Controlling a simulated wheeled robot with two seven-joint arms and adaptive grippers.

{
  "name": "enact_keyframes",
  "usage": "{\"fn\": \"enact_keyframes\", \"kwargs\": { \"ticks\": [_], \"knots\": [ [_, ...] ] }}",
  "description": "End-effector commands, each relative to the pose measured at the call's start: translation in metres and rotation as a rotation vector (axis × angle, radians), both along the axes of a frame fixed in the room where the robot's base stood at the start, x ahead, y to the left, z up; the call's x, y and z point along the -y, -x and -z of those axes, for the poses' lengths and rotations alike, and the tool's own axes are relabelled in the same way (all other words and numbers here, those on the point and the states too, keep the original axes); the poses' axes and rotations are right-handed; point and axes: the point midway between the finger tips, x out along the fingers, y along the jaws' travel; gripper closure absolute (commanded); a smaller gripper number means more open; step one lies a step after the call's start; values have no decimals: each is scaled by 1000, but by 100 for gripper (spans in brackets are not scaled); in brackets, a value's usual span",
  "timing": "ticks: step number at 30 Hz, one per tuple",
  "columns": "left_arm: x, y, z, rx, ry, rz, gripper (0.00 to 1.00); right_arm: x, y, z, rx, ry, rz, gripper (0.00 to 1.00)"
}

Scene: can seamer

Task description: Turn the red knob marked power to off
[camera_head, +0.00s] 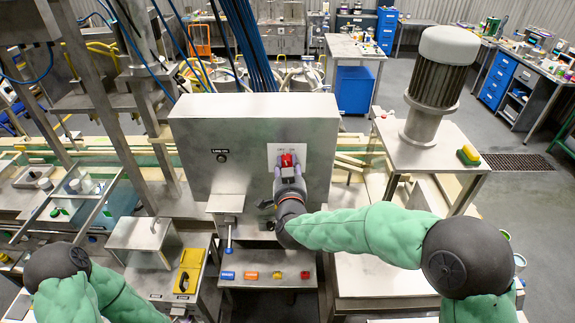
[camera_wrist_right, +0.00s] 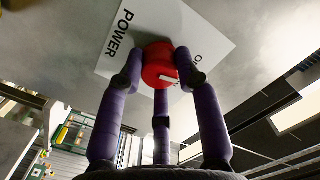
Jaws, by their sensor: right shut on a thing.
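The red knob (camera_head: 288,160) sits on a white label plate on the front of the grey metal control box (camera_head: 203,127). In the right wrist view the red knob (camera_wrist_right: 158,66) has a white pointer mark on its lower right side. The plate (camera_wrist_right: 190,32) reads POWER at the left, and a partly hidden word starting with O shows at the right. My right gripper (camera_head: 288,172) is at the knob, with its purple fingers (camera_wrist_right: 160,78) closed around it. My left arm shows at the lower left, but its gripper is out of view.
A black LINE ON fitting (camera_head: 221,157) is left of the knob. A lever with a blue tip (camera_head: 229,248) hangs below the box. Coloured buttons (camera_head: 252,275) line a shelf underneath. A grey motor (camera_head: 440,75) stands to the right.

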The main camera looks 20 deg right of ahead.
Motion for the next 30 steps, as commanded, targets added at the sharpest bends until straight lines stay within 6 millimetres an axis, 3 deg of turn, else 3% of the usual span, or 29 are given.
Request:
{"fn": "enact_keyframes", "kwargs": {
  "ticks": [10, 26, 27, 29, 30],
  "knots": [
    [0, 0, -6, 0, 0, 0, 46, 0, -1, -3, -35, 140, 1, 99],
    [0, 0, -6, 0, 0, 0, 46, 0, -1, -3, -42, 165, 1, 99],
    [0, 0, -6, 0, 0, 0, 46, 0, -1, -3, -42, 165, 1, 60],
    [0, 0, -6, 0, 0, 0, 46, 0, -1, -3, -42, 164, 1, 43],
    [0, 0, -6, 0, 0, 0, 46, 0, -1, -3, -42, 164, 1, 42]
  ]
}}
